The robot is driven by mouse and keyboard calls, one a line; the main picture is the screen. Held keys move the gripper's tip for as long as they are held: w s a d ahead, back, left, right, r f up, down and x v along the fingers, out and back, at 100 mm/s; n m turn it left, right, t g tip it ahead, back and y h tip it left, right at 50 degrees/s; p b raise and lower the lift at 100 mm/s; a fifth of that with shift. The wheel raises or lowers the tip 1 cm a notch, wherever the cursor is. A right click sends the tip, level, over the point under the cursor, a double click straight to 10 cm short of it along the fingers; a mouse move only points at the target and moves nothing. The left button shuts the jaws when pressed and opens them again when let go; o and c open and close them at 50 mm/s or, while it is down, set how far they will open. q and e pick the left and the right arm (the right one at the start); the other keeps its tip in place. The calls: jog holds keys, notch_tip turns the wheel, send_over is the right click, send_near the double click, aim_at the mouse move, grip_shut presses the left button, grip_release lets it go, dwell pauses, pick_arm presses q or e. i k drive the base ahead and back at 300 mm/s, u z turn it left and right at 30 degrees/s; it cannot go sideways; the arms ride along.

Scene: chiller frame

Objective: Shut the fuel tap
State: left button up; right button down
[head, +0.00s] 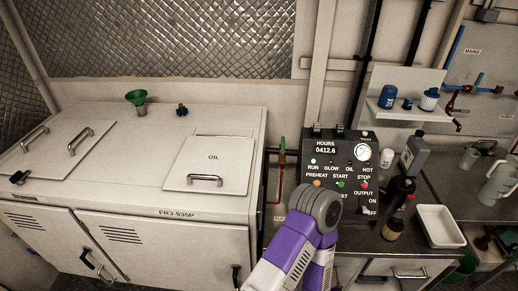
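A green upright lever (282,145) sits on a copper-coloured pipe (281,180) in the narrow gap between the white generator housing and the black control panel. It looks like the fuel tap. A label (279,219) below it is partly hidden by my arm. One of my purple arms rises from the bottom centre and ends in a grey rounded part (322,210) in front of the panel's lower left. That part is right of and below the lever, apart from it in the picture. No gripper fingers show for either arm.
The generator housing (120,160) fills the left, with a green funnel (136,97) on top. The control panel (340,170) stands right of the pipe. Bottles and a white tray (441,226) crowd the right bench. Another green-handled tap (479,78) is on the right wall near a MAINS label.

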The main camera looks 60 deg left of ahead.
aim_at(283, 151)
jog(key=k, duration=0.35)
jog(key=u, duration=1)
